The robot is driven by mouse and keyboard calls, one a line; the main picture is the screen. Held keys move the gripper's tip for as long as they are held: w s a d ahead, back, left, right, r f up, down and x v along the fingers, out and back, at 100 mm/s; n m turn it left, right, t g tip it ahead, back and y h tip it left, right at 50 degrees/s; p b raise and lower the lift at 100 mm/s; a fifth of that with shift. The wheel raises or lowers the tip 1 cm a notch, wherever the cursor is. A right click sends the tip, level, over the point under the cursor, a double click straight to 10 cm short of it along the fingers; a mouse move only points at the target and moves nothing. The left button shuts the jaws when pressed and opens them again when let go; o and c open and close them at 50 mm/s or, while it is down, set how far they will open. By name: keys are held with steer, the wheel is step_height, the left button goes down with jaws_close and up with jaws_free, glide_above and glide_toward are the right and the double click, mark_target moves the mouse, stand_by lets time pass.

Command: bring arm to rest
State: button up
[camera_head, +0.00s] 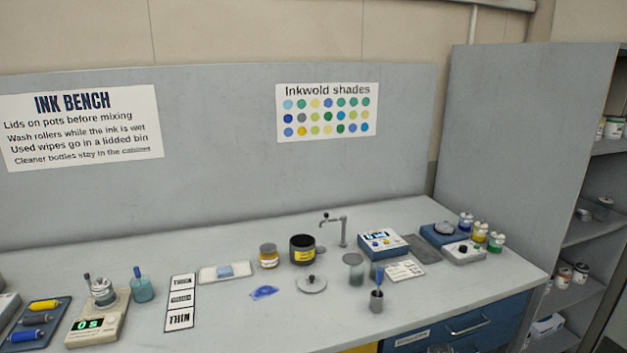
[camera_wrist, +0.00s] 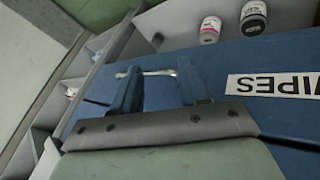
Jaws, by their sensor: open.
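My gripper (camera_wrist: 157,75) shows in the wrist view with its two blue fingers spread apart and nothing held between them. A silver handle (camera_wrist: 152,72) on a blue front (camera_wrist: 250,60) shows behind the gap between the fingers. I cannot tell how far the fingers are from it. In the head view the arm is not clearly visible.
In the head view the bench (camera_head: 235,318) carries a black pot (camera_head: 303,250), a loose lid (camera_head: 312,284), a blue ink smear (camera_head: 264,292) and a scale (camera_head: 95,328). A blue drawer (camera_head: 470,325) is below. A shelf unit (camera_head: 590,230) stands at right.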

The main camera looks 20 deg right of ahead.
steer(key=s+a+f+n+g+y, duration=0.15)
steer(key=a+f, duration=0.25)
steer(key=a, duration=0.5)
steer(key=s+a+f+g+y, duration=0.1)
steer(key=s+a+f, duration=0.25)
steer(key=a, duration=0.55)
steer(key=s+a+f+g+y, duration=0.1)
steer(key=s+a+f+y, duration=0.1)
steer(key=a+f, duration=0.5)
steer(key=s+a+f+n+g+y, duration=0.1)
steer(key=s+a+g, duration=0.5)
steer(key=s+a, duration=1.5)
steer(key=shift+s+a+f+n+y, duration=0.15)
steer(key=shift+s+a+n+y, duration=0.3)
steer(key=shift+a+n, duration=0.55)
